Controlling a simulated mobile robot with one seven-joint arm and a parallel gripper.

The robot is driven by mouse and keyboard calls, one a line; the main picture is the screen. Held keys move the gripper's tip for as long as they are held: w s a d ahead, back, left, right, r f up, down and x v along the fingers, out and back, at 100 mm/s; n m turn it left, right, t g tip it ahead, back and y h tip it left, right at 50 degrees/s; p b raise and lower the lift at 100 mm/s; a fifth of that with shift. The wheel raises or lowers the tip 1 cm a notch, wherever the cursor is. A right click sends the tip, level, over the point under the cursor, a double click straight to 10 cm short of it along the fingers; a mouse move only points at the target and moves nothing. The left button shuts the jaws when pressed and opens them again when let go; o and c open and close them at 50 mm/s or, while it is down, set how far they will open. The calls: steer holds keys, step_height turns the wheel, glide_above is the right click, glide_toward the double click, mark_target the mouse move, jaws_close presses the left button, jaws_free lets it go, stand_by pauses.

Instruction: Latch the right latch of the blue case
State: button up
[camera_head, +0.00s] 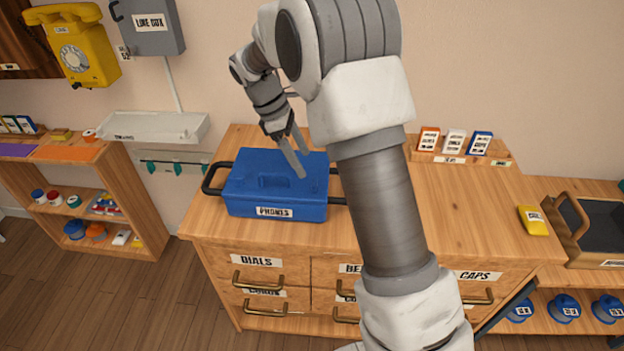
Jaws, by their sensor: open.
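The blue case (243,186) sits on the wooden cabinet top with its lid down and a "PHONES" label on its front. A black loop (208,184) sticks out from its left side. On its right side, short black bar ends (337,201) show, and my arm hides the rest. I cannot tell from this view which parts are the latches or how the right latch stands. My gripper (294,160) points down over the right half of the lid, its fingers apart and empty. I cannot tell whether a fingertip touches the lid.
My arm crosses the middle of the view and covers part of the cabinet top (467,222). A small rack (478,160) with cards stands at the back right. A yellow box (533,221) and a dark tray (596,232) are farther right. A yellow phone (78,52) hangs at upper left.

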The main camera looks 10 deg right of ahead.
mark_target(315, 181)
steer(key=x, duration=0.7)
steer(key=shift+b, duration=0.35)
jaws_close()
